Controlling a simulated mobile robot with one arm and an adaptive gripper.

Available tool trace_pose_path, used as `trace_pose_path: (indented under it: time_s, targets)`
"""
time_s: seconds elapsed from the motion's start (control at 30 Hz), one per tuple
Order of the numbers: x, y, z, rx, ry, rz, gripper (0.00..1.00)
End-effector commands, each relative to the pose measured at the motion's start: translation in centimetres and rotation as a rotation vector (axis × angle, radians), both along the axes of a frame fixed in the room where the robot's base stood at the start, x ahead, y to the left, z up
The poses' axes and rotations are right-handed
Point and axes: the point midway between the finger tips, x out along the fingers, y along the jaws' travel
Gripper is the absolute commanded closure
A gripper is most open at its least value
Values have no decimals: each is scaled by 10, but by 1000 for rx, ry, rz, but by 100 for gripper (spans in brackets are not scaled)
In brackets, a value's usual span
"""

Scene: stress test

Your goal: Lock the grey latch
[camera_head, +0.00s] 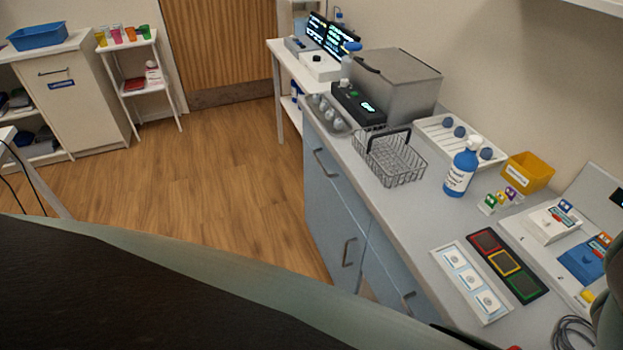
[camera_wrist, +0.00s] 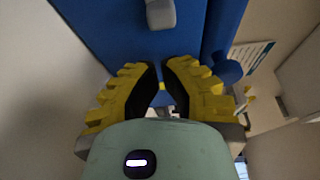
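A grey latch-like piece (camera_wrist: 161,14) sticks out from a blue panel (camera_wrist: 100,25) at the top of the wrist view. My gripper (camera_wrist: 161,62) has yellow ribbed fingers with black pads, and its tips lie below the grey piece in the picture, apart from it. The tips are close together with a narrow gap, and I see no object held there. Blue and a small yellow patch show through the gap. In the head view a blue block (camera_head: 581,263) sits on a white panel (camera_head: 526,238) at the right. I cannot make out the grey latch there.
On the counter stand a wire basket (camera_head: 391,160), a blue bottle (camera_head: 461,169), a yellow bin (camera_head: 527,172) and a white tray (camera_head: 441,139). A dark tray with coloured squares (camera_head: 482,241) and a white switch plate (camera_head: 448,257) lie in front. A dark cable (camera_head: 569,334) lies near the panel.

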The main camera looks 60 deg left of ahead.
Motion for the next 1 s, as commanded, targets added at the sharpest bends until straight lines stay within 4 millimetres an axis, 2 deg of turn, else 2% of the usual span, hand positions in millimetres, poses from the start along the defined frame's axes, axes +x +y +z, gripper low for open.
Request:
trace_pose_path:
  time_s: [0.37,0.83,1.0]
  targets:
    - [5,20,2,-2,-3,-2,100]
    - [5,24,2,0,-2,-1,100]
    - [11,44,4,1,0,3,100]
